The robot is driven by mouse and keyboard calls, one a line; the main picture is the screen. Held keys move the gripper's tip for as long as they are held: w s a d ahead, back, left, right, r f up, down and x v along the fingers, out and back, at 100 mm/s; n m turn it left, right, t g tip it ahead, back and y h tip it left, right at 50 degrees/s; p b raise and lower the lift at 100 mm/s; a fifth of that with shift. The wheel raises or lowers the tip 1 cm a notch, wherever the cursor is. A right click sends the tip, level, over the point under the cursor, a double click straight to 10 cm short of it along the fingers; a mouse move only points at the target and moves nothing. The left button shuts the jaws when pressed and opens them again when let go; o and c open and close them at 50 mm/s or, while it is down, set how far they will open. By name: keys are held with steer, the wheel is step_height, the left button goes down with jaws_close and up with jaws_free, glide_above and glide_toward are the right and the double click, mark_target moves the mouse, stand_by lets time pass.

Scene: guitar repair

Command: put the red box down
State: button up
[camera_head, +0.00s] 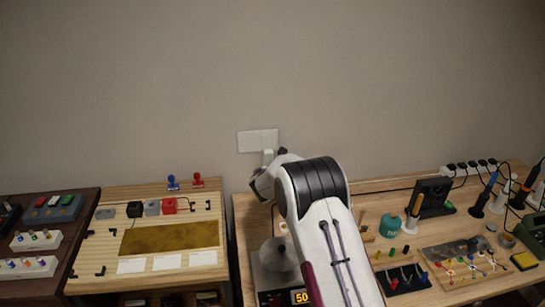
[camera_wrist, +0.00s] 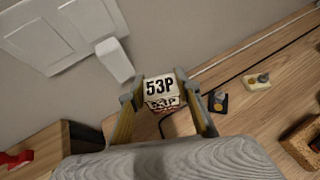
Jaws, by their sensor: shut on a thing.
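The box has a pale top face with dark lettering and a darker, reddish lower face with the same marking. It is between the two fingertips, with the wooden bench below. In the head view my arm hides the box and the fingertips. A small red block (camera_head: 169,206) stands on the left wooden table in the head view, beside a grey block (camera_head: 152,207) and a black block (camera_head: 135,209).
A white wall plate (camera_head: 258,140) with a white plug (camera_head: 268,157) is close to my gripper. A gold mat (camera_head: 170,237) lies on the left table.

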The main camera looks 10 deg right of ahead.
steer(key=shift+s+r, duration=0.1)
steer(key=s+r, duration=0.3)
steer(key=s, duration=0.7)
steer(key=s+a+r, duration=0.1)
steer(key=s+r, duration=0.2)
steer(key=s, duration=0.8)
steer(key=s+a+r+n+y, duration=0.1)
steer(key=s+r, duration=0.2)
steer(key=s, duration=0.8)
steer(key=shift+s, duration=0.2)
steer(key=shift+d, duration=0.15)
